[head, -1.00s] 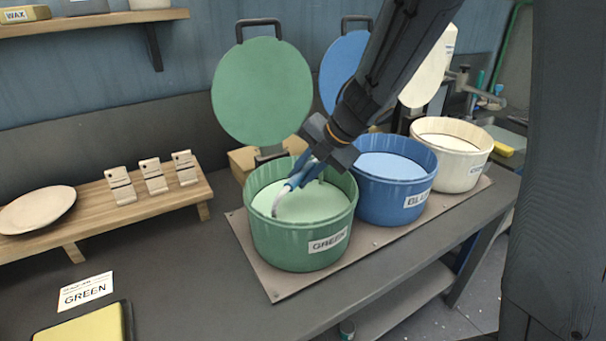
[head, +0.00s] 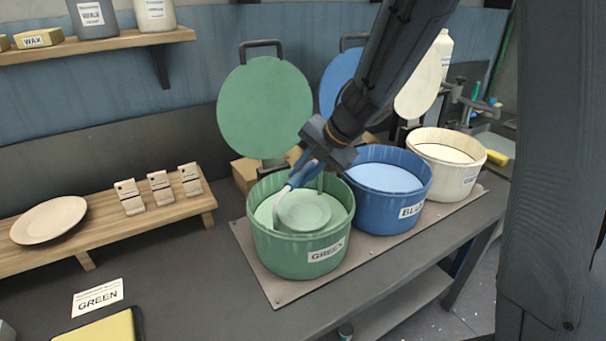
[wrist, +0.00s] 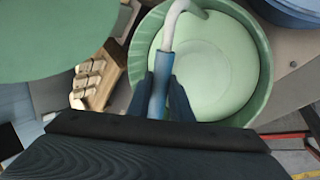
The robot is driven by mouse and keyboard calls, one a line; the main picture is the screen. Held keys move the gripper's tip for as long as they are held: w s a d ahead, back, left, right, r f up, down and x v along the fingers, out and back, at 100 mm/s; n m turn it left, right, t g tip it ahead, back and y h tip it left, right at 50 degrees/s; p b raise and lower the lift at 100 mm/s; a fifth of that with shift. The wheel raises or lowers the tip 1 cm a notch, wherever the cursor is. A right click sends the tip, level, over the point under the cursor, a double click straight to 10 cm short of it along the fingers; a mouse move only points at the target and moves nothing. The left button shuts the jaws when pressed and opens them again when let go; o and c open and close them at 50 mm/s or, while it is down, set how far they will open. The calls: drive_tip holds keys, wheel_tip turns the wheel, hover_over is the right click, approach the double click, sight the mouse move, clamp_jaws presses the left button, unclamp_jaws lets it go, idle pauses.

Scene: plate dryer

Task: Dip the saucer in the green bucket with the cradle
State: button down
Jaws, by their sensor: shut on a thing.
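The green bucket (head: 299,267) stands open at the left of the row, full of pale green liquid. My gripper (head: 307,167) is shut on the blue handle of the cradle (head: 293,179), above the bucket's rim. The cradle's pale hooked end (wrist: 184,10) reaches down into the bucket; its lower part is hidden. The saucer (head: 304,212) is inside the bucket, coated green, lying roughly level at the liquid's surface. In the wrist view the saucer (wrist: 194,75) is a faint round outline, and my gripper (wrist: 163,85) closes around the handle.
The green lid (head: 265,108) stands raised behind the bucket. A blue bucket (head: 391,215) and a cream bucket (head: 448,186) stand close to its right. A pale plate (head: 48,221) and several notched wooden blocks (head: 160,193) rest on a wooden rack at left. A GREEN card (head: 98,298) lies in front.

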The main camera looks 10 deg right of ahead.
drive_tip(key=shift+r+p, duration=3.05)
drive_tip(key=shift+r, duration=2.8)
drive_tip(key=shift+d, duration=0.1)
